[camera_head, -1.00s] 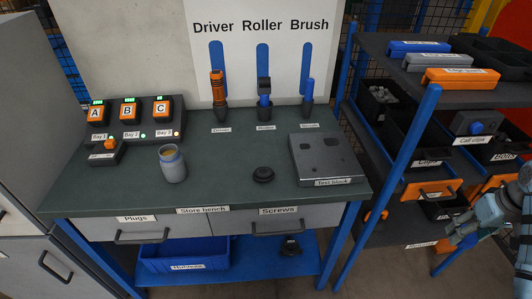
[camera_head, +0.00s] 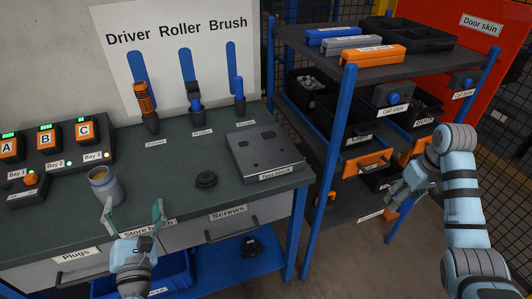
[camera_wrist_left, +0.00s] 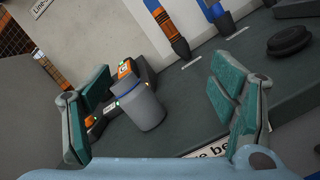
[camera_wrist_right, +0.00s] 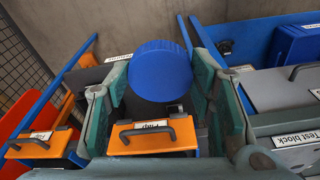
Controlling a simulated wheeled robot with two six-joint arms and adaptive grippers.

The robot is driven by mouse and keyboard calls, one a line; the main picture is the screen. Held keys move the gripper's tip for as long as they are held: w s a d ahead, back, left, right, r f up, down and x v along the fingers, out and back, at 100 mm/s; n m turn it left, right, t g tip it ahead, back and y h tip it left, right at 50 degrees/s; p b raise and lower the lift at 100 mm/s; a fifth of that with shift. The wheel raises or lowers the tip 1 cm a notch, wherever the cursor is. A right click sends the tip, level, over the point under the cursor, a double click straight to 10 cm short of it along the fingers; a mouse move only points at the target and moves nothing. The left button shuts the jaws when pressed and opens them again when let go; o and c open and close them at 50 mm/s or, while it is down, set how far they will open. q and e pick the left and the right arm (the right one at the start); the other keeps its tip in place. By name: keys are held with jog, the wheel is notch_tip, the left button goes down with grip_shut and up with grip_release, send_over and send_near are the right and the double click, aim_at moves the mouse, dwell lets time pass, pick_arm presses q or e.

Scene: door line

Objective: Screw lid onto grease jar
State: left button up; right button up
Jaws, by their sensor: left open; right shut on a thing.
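The grease jar (camera_head: 105,187), grey with a blue band, stands upright and uncapped on the bench, with tan content visible. It also shows in the left wrist view (camera_wrist_left: 142,107), beyond the fingers. A black round lid-like disc (camera_head: 205,179) lies flat on the bench to its right. My left gripper (camera_head: 133,208) is open and empty, just in front of the jar and not around it. My right gripper (camera_head: 402,188) is away from the bench, by the shelf rack.
The test block (camera_head: 266,152) lies right of the disc. Driver (camera_head: 146,104), roller (camera_head: 194,97) and brush (camera_head: 239,95) stand along the back. The bay unit (camera_head: 52,152) is at left. A shelf rack with bins (camera_head: 391,40) stands right of the bench.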

aim_at(104, 193)
pick_arm(q)
jog(key=a+f+n+g+y, duration=0.3)
jog(key=a+n, duration=0.3)
jog(key=n, duration=0.5)
jog(key=shift+s+a+f+g+y, duration=0.25)
jog(key=shift+s+a+g+y, duration=0.2)
jog(key=shift+g+y, duration=0.4)
jog(key=shift+d, duration=0.1)
jog(key=x, duration=0.7)
pick_arm(e)
jog(key=shift+w+f, duration=0.1)
jog(key=shift+f, duration=0.15)
